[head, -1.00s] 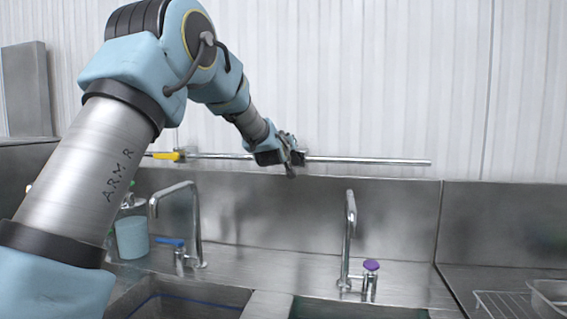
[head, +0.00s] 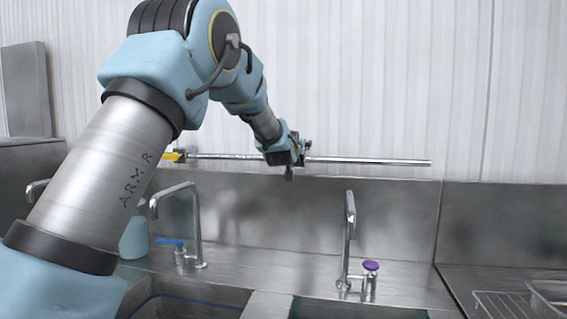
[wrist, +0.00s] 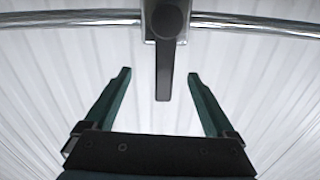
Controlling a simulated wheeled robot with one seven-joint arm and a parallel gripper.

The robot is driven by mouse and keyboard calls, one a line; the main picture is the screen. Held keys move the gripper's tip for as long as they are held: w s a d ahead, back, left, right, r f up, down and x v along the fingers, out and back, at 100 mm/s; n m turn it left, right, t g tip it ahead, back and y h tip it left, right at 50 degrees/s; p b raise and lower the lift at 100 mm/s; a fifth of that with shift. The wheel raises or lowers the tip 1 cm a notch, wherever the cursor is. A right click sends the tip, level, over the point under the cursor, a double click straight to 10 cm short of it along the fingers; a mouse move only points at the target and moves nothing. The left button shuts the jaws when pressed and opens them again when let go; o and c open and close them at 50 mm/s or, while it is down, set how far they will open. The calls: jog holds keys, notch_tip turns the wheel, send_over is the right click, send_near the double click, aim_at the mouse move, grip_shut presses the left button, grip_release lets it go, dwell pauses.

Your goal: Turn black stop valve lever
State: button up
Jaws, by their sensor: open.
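The black stop valve lever (wrist: 165,70) hangs down from the horizontal metal pipe in the wrist view. The two fingers are open, one on each side of the lever, with a gap on both sides. In the head view my gripper (head: 290,165) is in front of the pipe. It hides most of the lever there; a dark end, which I cannot tell as lever or finger, shows below it.
The pipe (head: 375,161) runs along the white wall, with a yellow handle (head: 172,156) at its left. A wire rack (head: 505,303) is at the right.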

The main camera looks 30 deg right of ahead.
jog(key=shift+o, duration=0.6)
jog(key=shift+a, duration=0.1)
jog(key=b+v, duration=0.4)
jog(key=v, duration=0.4)
jog(key=shift+b, duration=0.4)
